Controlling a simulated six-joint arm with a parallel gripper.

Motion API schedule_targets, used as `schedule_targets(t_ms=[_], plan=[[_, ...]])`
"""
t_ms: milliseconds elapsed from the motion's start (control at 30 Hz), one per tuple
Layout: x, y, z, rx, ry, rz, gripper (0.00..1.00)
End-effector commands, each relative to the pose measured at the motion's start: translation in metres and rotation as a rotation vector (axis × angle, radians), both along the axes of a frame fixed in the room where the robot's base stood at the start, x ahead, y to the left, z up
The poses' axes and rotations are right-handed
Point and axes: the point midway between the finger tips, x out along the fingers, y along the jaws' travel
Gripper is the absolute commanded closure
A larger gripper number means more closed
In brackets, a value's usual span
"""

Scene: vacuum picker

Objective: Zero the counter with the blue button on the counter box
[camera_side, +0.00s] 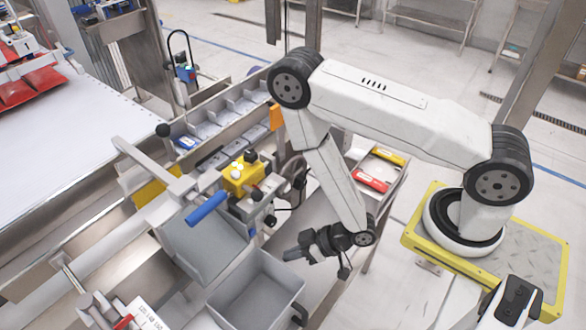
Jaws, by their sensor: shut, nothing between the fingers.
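My gripper (292,252) is at the lower middle, at the end of my bent arm. It points left, is shut and holds nothing. It is to the right of and below a yellow control box (235,181) with white and black knobs on top, and it is apart from it. I cannot pick out a counter box with certainty. No blue button or counter display can be made out clearly at this size. A small device with blue parts (186,74) stands at the back left, well away from my gripper.
A blue handle (207,208) sticks out left of the yellow box. A grey open bin (256,290) stands below my gripper. A row of compartments (240,105) lies behind. Red and yellow boxes (371,180) sit in a tray right of my forearm. A white conveyor (70,130) fills the left.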

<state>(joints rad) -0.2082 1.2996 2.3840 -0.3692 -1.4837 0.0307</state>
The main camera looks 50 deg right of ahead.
Motion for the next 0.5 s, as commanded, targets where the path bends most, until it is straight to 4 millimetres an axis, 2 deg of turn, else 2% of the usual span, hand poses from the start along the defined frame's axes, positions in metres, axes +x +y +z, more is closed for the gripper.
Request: schedule_targets(t_ms=[200, 500], plan=[[-0.012, 0.004, 0.001, 0.028, -0.059, 0.012, 1.00], [-0.015, 0.005, 0.003, 0.038, -0.085, 0.014, 1.00]])
